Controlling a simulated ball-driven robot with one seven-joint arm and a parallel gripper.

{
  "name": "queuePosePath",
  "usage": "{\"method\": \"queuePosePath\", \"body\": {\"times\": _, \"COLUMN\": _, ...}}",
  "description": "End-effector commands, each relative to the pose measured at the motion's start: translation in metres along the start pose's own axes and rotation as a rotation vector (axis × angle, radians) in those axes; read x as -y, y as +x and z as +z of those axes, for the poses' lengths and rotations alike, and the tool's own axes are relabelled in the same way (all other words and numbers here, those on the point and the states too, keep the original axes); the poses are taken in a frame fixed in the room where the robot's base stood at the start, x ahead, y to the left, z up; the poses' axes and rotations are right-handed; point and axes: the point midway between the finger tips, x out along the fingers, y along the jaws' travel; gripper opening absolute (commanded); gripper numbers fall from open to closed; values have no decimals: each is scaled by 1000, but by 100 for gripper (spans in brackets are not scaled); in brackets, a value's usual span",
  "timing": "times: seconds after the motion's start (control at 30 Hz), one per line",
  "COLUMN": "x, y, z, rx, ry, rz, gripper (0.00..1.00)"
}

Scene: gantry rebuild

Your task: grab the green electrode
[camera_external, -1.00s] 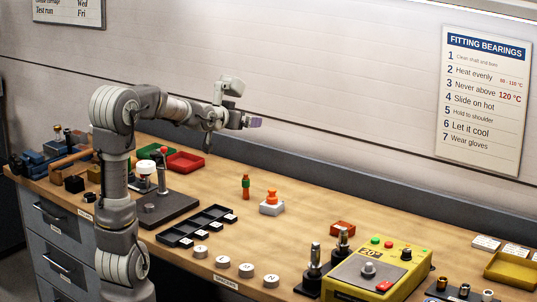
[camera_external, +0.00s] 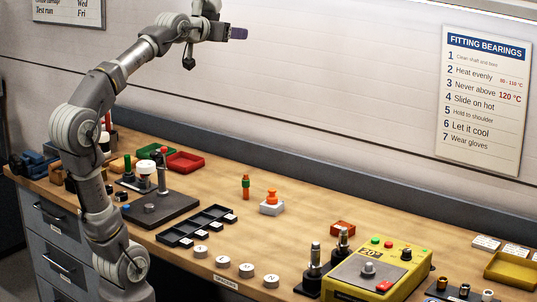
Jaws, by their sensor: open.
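Two slim upright things with green show in the external view, and I cannot tell for sure which is the electrode. One is an orange-red piece with a green band (camera_external: 246,187), standing alone mid-bench. The other is a small green upright piece (camera_external: 127,163) at the dark fixture on the left, partly hard to make out. My gripper (camera_external: 238,33), with purple tips, is open and empty, high in front of the wall. It points right, well above the bench and apart from both green pieces.
An orange knob on a white block (camera_external: 271,207) stands just right of the banded piece. A black slotted tray (camera_external: 187,236) lies in front. A yellow control box (camera_external: 377,275) stands at right. Red (camera_external: 186,162) and green trays lie behind.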

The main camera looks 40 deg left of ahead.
Motion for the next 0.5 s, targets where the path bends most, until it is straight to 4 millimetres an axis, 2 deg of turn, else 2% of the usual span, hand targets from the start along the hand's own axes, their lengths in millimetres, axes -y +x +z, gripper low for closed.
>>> {"method": "queuePosePath", "body": {"times": 0.07, "x": 4, "y": 22, "z": 2, "rx": 38, "ry": -2, "rz": -11, "gripper": 58}}
{"method": "queuePosePath", "body": {"times": 0.13, "x": 12, "y": 59, "z": 9, "rx": 101, "ry": -6, "rz": -27, "gripper": 58}}
{"method": "queuePosePath", "body": {"times": 0.17, "x": 17, "y": 80, "z": 15, "rx": 136, "ry": -9, "rz": -37, "gripper": 58}}
{"method": "queuePosePath", "body": {"times": 0.2, "x": 26, "y": 111, "z": 26, "rx": 190, "ry": -14, "rz": -51, "gripper": 58}}
{"method": "queuePosePath", "body": {"times": 0.27, "x": 42, "y": 160, "z": 49, "rx": 279, "ry": -24, "rz": -75, "gripper": 58}}
{"method": "queuePosePath", "body": {"times": 0.3, "x": 54, "y": 192, "z": 69, "rx": 342, "ry": -33, "rz": -90, "gripper": 58}}
{"method": "queuePosePath", "body": {"times": 0.37, "x": 74, "y": 237, "z": 105, "rx": 435, "ry": -48, "rz": -112, "gripper": 58}}
{"method": "queuePosePath", "body": {"times": 0.4, "x": 88, "y": 263, "z": 133, "rx": 497, "ry": -60, "rz": -126, "gripper": 58}}
{"method": "queuePosePath", "body": {"times": 0.47, "x": 108, "y": 298, "z": 178, "rx": 588, "ry": -80, "rz": -145, "gripper": 58}}
{"method": "queuePosePath", "body": {"times": 0.5, "x": 120, "y": 316, "z": 209, "rx": 645, "ry": -93, "rz": -157, "gripper": 58}}
